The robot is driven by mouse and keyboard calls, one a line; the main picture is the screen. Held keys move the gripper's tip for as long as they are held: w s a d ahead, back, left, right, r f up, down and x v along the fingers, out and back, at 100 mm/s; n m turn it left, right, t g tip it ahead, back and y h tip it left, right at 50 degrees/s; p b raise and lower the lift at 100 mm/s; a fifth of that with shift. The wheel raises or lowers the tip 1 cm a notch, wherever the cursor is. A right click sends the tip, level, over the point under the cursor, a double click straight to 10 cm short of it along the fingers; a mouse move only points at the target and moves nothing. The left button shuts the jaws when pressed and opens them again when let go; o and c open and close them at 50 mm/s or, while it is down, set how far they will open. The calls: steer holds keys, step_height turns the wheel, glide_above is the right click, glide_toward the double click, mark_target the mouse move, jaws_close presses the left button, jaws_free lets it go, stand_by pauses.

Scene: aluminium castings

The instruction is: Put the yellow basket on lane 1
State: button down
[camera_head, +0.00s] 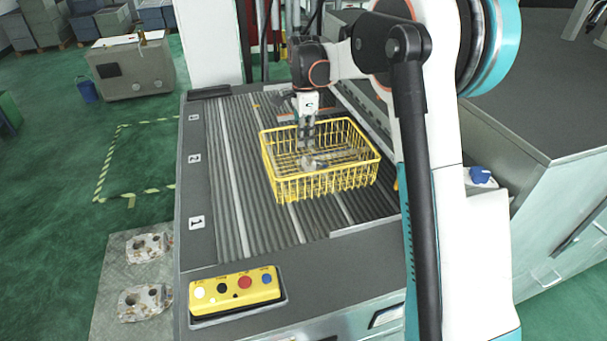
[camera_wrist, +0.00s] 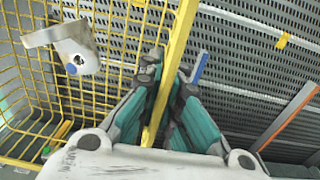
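The yellow basket (camera_head: 335,184) is a wire basket over the right part of the grooved grey belt (camera_head: 228,175). I cannot tell whether its bottom touches the belt. A grey metal casting (camera_wrist: 70,45) lies inside it. My gripper (camera_head: 307,138) reaches down at the basket's far side. In the wrist view the fingers of my gripper (camera_wrist: 165,80) close in on both sides of the basket's yellow rim bar (camera_wrist: 178,50). The lane 1 label (camera_head: 196,222) is on the left rail at the near end, left of the basket.
The lane 2 label (camera_head: 194,158) is farther back on the rail. The belt left of the basket is bare. A yellow button panel (camera_head: 235,291) is at the front edge. Castings (camera_head: 146,246) lie on a plate at lower left. My arm crosses the right side.

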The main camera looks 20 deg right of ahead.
step_height(320, 180, down, 13)
steer(key=shift+f+b, duration=0.1)
steer(key=shift+b, duration=0.2)
steer(key=shift+f, duration=0.1)
steer(key=c, duration=2.2)
jaws_free()
steer(key=shift+f, duration=0.1)
steer(key=o, duration=0.4)
